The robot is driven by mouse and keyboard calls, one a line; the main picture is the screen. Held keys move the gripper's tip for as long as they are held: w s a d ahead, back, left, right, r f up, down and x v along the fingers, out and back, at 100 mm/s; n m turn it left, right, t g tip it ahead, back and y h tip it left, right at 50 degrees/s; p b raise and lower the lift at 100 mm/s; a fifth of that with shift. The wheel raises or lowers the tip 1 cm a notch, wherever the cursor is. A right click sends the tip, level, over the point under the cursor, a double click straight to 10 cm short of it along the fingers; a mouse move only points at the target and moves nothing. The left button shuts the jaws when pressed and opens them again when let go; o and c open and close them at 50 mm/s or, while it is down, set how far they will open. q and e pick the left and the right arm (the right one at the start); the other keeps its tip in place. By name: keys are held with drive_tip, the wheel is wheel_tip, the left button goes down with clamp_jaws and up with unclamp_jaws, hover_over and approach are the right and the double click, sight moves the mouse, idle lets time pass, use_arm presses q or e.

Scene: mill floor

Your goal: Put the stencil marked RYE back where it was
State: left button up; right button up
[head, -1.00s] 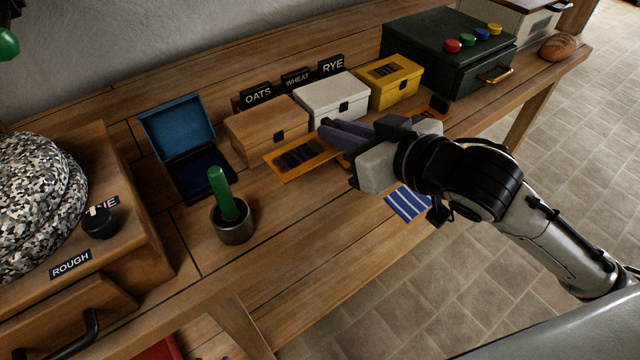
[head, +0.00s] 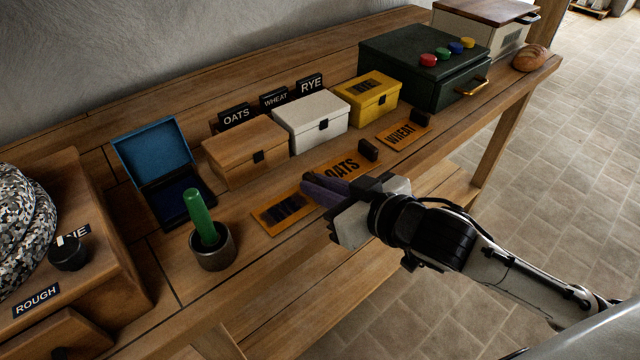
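An orange stencil (head: 283,212) with dark lettering that I cannot read is at the tips of my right gripper (head: 322,190), in front of the wooden box. The gripper's purple fingers are close together, and the stencil's grip end is hidden between or behind them. I cannot tell whether the stencil touches the bench. The stencil marked OATS (head: 338,166) lies just behind the fingers, partly covered. The stencil marked WHEAT (head: 401,134) lies farther right, each with a dark tab. The RYE sign (head: 311,84) stands behind the white box. My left gripper is out of view.
Behind the stencils stand a wooden box (head: 240,163), a white box (head: 310,128) and a yellow box (head: 367,108) with dark markings on its lid. A pot (head: 213,255) with a green stick and an open blue box (head: 153,150) stand left. A green cabinet (head: 400,68) stands right.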

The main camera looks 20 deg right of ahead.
drive_tip(key=o, duration=0.4)
drive_tip(key=shift+c, duration=0.2)
drive_tip(key=shift+o, duration=0.3)
drive_tip(key=shift+r, duration=0.1)
